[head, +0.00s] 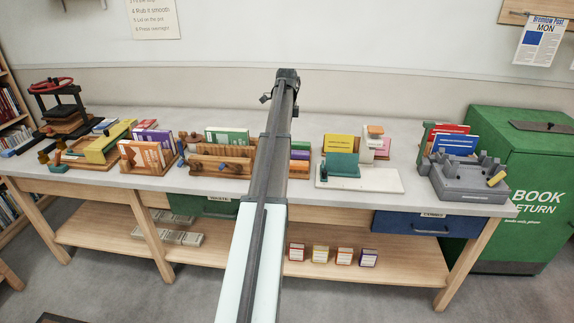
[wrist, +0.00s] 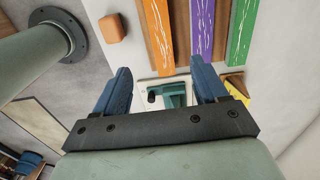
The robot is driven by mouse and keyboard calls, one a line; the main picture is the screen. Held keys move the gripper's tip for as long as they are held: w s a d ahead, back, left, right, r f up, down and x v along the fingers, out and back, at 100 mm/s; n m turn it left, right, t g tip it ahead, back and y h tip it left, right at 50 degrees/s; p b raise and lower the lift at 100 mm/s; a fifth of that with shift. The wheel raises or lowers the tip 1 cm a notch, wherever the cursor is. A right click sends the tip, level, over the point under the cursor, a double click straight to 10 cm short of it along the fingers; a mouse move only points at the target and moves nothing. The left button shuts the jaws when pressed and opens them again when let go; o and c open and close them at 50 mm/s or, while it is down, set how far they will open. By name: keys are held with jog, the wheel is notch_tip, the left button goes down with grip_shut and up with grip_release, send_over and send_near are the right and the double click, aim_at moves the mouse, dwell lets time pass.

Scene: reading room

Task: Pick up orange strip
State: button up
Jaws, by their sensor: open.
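In the wrist view the orange strip (wrist: 158,32) has white squiggly lines. It lies on a wooden holder beside a purple strip (wrist: 202,28) and a green strip (wrist: 241,30), and its upper end is cut off by the picture. My gripper (wrist: 160,68) has two blue fingers spread apart with nothing gripped between them. The near end of the orange strip shows just beyond the gap between the fingers, apart from them. In the head view my arm covers much of this spot; I cannot make out the orange strip or my fingers there.
A white board (head: 375,181) with a teal piece (head: 342,165) is right of my arm. A yellow card (head: 339,143) stands behind it. A wooden rack (head: 222,168) stands left of my arm. A small terracotta block (wrist: 112,28) lies left of the strips in the wrist view.

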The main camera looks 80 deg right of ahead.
jog(key=s, duration=0.1)
send_over(295, 164)
jog(key=w, duration=0.3)
notch_tip(295, 164, down, 8)
jog(key=shift+s+d+f, duration=0.1)
jog(key=shift+d+f, duration=0.05)
jog(key=shift+f, duration=0.1)
jog(key=shift+d+f, duration=0.15)
jog(key=shift+f, duration=1.2)
jog(key=shift+d+f, duration=0.15)
jog(key=shift+f, duration=1.2)
jog(key=shift+c, duration=0.2)
jog(key=c, duration=1.1)
